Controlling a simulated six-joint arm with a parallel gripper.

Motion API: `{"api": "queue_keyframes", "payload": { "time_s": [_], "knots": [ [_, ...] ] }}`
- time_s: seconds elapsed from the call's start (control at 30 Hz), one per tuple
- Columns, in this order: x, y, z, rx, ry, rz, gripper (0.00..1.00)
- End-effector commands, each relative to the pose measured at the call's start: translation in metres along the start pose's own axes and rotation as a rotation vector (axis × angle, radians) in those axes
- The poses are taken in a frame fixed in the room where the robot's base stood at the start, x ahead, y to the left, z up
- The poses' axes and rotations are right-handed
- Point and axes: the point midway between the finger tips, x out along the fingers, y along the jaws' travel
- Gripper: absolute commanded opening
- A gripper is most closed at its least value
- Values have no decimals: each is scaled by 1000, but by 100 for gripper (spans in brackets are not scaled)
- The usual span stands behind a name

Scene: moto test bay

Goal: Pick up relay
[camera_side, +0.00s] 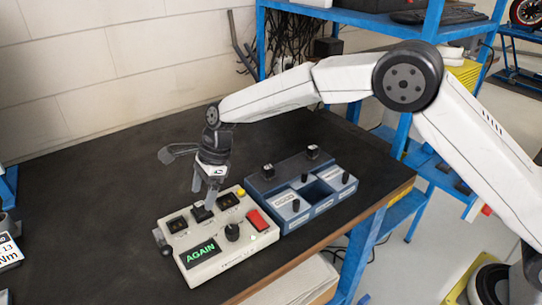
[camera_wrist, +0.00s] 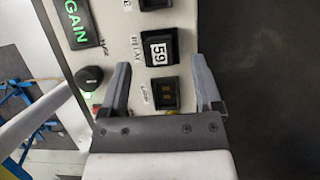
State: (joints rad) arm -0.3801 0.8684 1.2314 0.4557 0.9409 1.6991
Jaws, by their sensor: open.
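The relay is a black block with a white label reading 59 (camera_wrist: 158,50). It sits in the middle socket of a beige test box (camera_side: 206,262). My gripper (camera_side: 205,192) points down just above the box. In the wrist view my gripper (camera_wrist: 159,66) is open, with one finger to each side and nothing held. The relay shows just beyond the fingertips, roughly centred between them. I cannot tell the exact height of the fingertips over it.
The box has a green AGAIN display (camera_side: 200,253), a black knob (camera_side: 232,232), a red rocker (camera_side: 258,220) and a yellow button (camera_side: 241,192). An empty-looking socket (camera_wrist: 166,95) lies between my fingers. A blue tray (camera_side: 268,184) with black-topped parts stands right behind.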

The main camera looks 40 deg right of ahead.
Motion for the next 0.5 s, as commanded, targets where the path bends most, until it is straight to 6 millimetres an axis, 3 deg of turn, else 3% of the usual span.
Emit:
{"api": "queue_keyframes", "payload": {
  "time_s": [0.2, 0.5],
  "knots": [
    [24, 1, 0, -1, 1, 1, 82],
    [27, 0, 0, -1, 0, -1, 82]
  ]
}}
